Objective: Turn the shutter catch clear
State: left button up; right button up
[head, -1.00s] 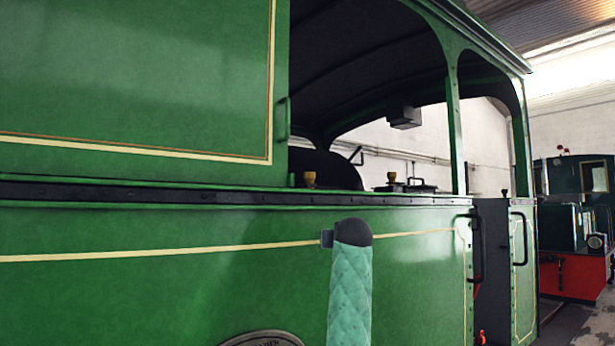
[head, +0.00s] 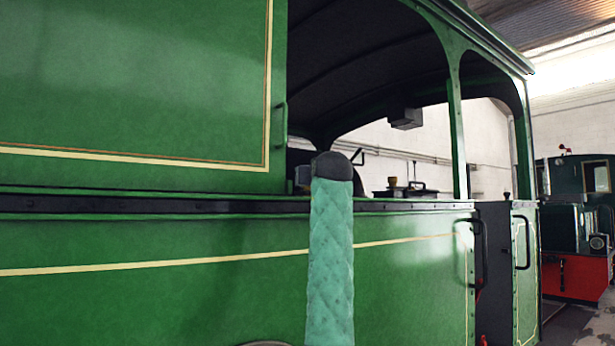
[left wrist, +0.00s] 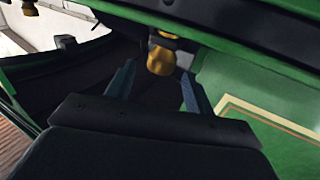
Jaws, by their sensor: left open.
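The shutter catch appears to be the brass-coloured knob (left wrist: 160,60) on a dark mount, seen in the left wrist view below the dark ledge. My left gripper (left wrist: 158,72) is open, with one finger on each side of the knob's end; I cannot tell whether they touch it. In the head view my left arm rises in front of the green tram side (head: 180,240), its dark wrist at ledge height. It hides this knob and most of the gripper there. A similar knob (head: 392,181) stands farther right along the ledge. My right gripper is not in view.
A dark ledge (head: 130,205) runs along the tram side under the open cab window. A green handle (head: 281,122) is on the panel left of the opening. A window post (head: 456,140) and black grab rails (head: 478,250) stand to the right.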

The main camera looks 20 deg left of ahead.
pick_arm(q)
jog(key=p+x, duration=0.1)
jog(key=x, duration=0.2)
jog(key=shift+a+r+p, duration=0.1)
jog(key=shift+r+p, duration=0.1)
jog(key=shift+p, duration=0.15)
jog(key=shift+w+a+f, duration=0.15)
jog(key=shift+w+a, duration=0.05)
jog(key=shift+w, duration=0.35)
jog(key=c, duration=0.9)
